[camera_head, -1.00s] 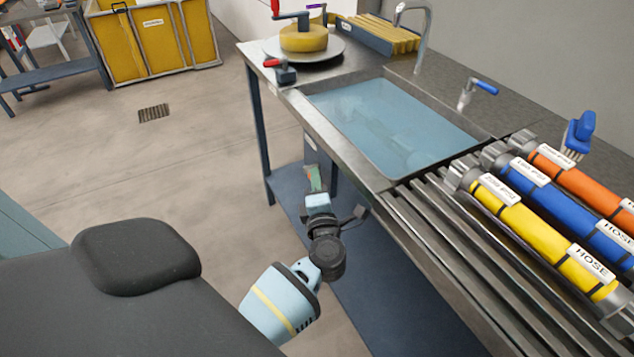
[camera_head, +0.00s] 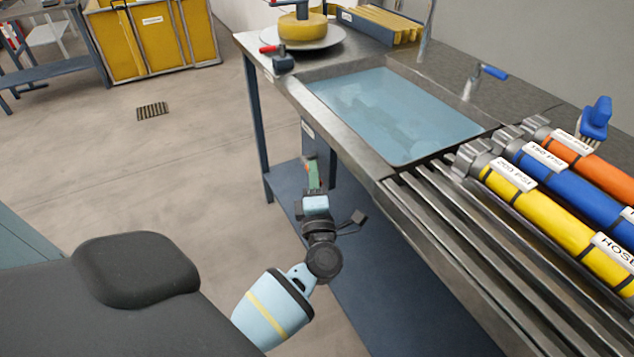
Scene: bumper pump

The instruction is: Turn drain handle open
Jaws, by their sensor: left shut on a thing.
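My left gripper (camera_head: 312,183) is beside the front of the sink bench, below the rim and above the lower shelf. It is shut on a small part with a green patch and a bit of red; this may be the drain handle, but the gripper and its small size hide its shape and angle. The sink basin (camera_head: 390,115) is full of bluish water, with dim shapes below the surface. My right gripper is out of view.
A blue lower shelf (camera_head: 395,310) lies under the bench. A red-handled dark tool (camera_head: 283,62) sits at the bench's near left corner. A blue-handled tap (camera_head: 480,80) stands behind the sink. Yellow, blue and orange hoses (camera_head: 545,210) lie at right. Floor at left is open.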

